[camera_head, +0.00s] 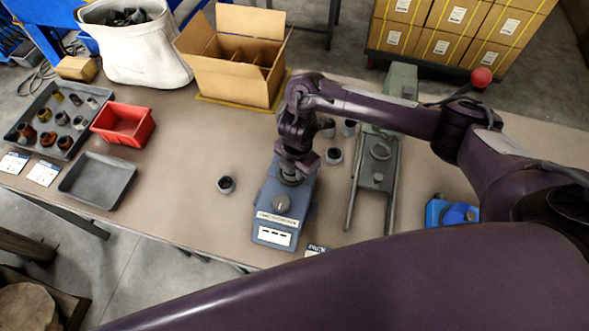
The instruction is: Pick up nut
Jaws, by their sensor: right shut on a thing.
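My right gripper (292,163) points down over the far end of a blue-grey device (277,210) with a round knob and a label on its front. It is shut on a dark round piece, which seems to be a nut (291,179). The fingers largely hide this piece, and I cannot tell if it touches the device. A similar dark ring-shaped piece (226,185) stands on the table left of the device. Others stand right of the gripper, one nearer (333,156) and one farther (349,128). My left gripper is not in view.
A dark tray (17,128) of several small parts, a red bin (123,124) and an empty grey tray (97,181) lie at left. An open carton (233,55) stands behind. A grey-green railed fixture (378,180) and blue object (450,212) are at right.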

